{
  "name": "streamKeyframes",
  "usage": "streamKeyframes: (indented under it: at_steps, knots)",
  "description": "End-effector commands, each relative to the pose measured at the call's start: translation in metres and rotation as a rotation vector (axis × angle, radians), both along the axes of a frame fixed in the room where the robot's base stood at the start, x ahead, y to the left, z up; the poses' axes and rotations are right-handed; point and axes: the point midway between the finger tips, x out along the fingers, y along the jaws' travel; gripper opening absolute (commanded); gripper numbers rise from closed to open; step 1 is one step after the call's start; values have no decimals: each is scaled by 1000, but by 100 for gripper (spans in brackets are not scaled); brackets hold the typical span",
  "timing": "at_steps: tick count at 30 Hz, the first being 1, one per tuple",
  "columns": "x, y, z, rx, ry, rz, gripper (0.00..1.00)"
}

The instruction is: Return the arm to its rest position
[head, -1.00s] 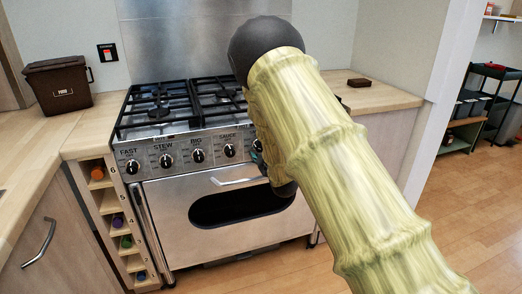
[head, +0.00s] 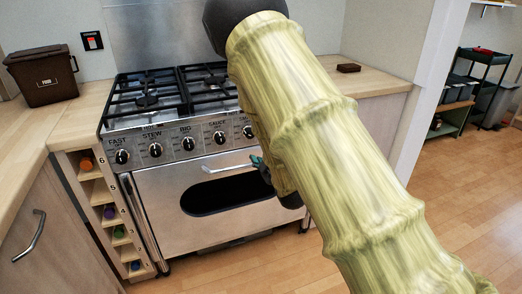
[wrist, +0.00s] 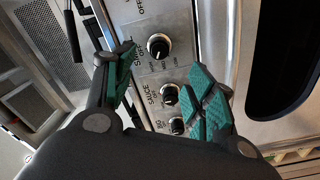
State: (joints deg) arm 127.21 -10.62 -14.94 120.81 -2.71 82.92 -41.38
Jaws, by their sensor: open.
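My gripper (wrist: 165,95) is open and empty in the wrist view, its green-padded fingers spread apart in front of the cooker's knob panel. Cooker knobs (wrist: 170,94) show between and beyond the fingers; I cannot tell the exact gap to them. In the head view my arm (head: 320,130), with a pale yellow-green ribbed cover, reaches across the right part of the picture. It hides most of the gripper; only a small green part (head: 262,168) shows by the oven handle.
The range cooker (head: 150,195) has black grates (head: 145,100) on top and an oven handle (head: 225,165) in front. A brown food bin (head: 42,78) stands on the left counter. A bottle rack (head: 108,215) is left of the cooker. Open wooden floor lies at the right.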

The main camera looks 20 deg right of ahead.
Motion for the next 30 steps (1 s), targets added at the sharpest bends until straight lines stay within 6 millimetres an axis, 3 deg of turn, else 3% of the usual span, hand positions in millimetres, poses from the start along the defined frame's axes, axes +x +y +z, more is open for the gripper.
streamKeyframes:
  at_steps: [11,14,17,20,26,30]
  knots:
    - [0,0,0,0,1,1,55]
    - [-3,-1,-9,12,21,-5,55]
    - [-15,-3,-36,53,83,-23,55]
    - [-36,-6,-81,124,190,-57,55]
    - [-101,-7,-178,288,439,-154,55]
    - [-156,-4,-238,397,610,-238,55]
